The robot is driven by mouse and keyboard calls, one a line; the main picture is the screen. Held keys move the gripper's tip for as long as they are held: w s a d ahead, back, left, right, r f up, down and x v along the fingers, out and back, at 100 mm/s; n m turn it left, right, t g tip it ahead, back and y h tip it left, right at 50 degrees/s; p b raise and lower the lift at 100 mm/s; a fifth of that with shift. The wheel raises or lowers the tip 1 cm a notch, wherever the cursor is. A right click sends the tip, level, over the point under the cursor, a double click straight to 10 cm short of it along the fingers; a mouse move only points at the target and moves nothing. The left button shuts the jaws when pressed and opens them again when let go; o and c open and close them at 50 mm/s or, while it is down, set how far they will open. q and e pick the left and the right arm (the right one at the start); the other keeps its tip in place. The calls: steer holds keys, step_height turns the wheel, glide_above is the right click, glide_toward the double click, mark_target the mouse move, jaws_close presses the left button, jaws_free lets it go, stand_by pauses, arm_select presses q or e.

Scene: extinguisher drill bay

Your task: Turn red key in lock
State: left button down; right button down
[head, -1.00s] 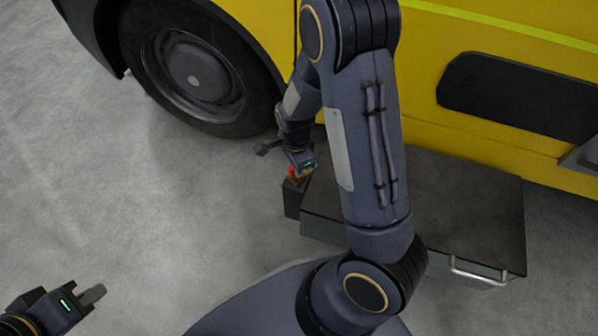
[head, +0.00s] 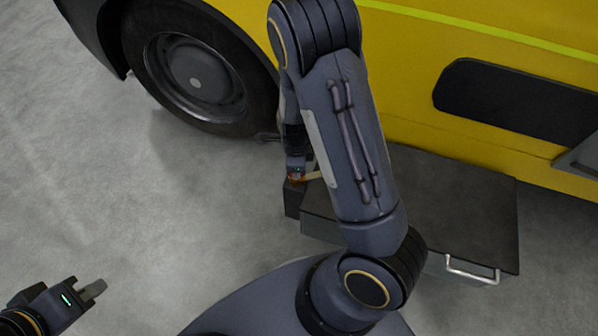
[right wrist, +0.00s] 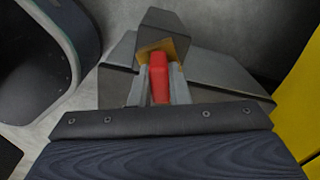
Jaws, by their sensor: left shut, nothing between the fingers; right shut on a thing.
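The red key (right wrist: 158,82) shows in the right wrist view between the two grey fingers of my right gripper (right wrist: 161,84), which is shut on it. The key's far end meets a brass-coloured lock face (right wrist: 178,46) on a dark block; how deep it sits is hidden. In the head view my right gripper (head: 298,175) is at the top of the small dark block (head: 292,202), partly hidden by my own arm, with only a speck of red showing. My left gripper (head: 93,290) is shut and empty at the lower left, over bare floor.
A dark low chest (head: 450,200) with a metal handle (head: 472,270) stands right of the block, against the yellow vehicle (head: 410,90). The vehicle's wheel (head: 195,75) is behind at the left. The grey floor at the left is clear.

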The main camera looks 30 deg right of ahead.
steer(key=shift+m+p, duration=1.3)
steer(key=shift+m, duration=1)
steer(key=shift+s+m, duration=0.1)
steer(key=shift+m, duration=0.2)
steer(key=shift+m+p, duration=0.4)
steer(key=shift+p, duration=0.15)
steer(key=c, duration=1.8)
jaws_free()
steer(key=o, duration=0.5)
